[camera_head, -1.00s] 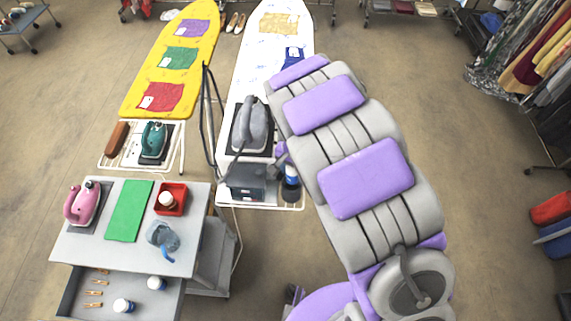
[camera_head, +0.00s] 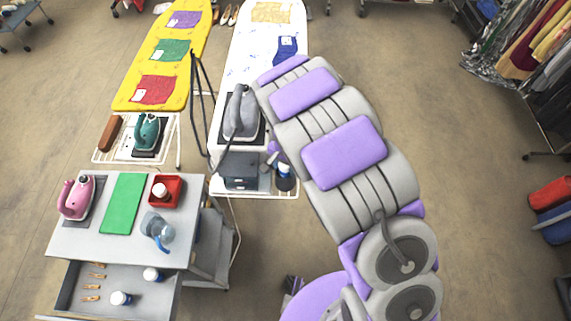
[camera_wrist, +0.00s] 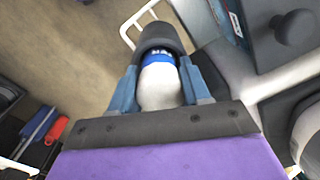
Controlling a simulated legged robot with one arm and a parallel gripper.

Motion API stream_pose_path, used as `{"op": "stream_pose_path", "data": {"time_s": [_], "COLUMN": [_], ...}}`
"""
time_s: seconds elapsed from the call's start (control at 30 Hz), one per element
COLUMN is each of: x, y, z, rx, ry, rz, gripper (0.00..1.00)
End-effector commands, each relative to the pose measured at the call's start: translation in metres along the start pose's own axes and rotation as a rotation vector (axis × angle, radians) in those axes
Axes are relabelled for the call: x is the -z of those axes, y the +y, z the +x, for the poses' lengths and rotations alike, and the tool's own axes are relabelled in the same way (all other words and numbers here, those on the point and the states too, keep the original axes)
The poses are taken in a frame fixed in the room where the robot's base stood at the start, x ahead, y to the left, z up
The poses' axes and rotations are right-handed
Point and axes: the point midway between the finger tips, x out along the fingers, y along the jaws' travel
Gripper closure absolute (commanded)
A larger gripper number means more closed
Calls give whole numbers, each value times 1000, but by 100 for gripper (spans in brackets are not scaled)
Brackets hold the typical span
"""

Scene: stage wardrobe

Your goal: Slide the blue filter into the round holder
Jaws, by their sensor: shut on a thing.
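The filter (camera_wrist: 160,88) is white with a blue band and sits between the two fingers of my gripper (camera_wrist: 160,74) in the wrist view. My gripper is shut on it. The filter's blue end meets the dark round holder (camera_wrist: 162,36), whose rim curves around it; how deep it sits I cannot tell. In the head view the dark holder (camera_head: 285,184) stands at the near right corner of the white ironing board's rack, with the filter (camera_head: 283,169) at its top. My arm covers part of this area.
A dark grey box (camera_head: 241,170) stands just left of the holder, with a grey iron (camera_head: 241,112) behind.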

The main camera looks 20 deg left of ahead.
Motion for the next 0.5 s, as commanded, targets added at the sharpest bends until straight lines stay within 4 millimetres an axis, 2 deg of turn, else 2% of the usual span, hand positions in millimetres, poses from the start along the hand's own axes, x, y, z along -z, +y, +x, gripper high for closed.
{"op": "stream_pose_path", "data": {"time_s": [0.13, 0.17, 0.43, 0.5], "x": [-1, -1, -2, -2], "y": [1, 1, 3, 4], "z": [3, 3, 4, 4], "rx": [-4, -4, -7, -8], "ry": [-6, -7, -10, -11], "rz": [2, 2, 3, 3], "gripper": [90, 50, 24, 23]}}
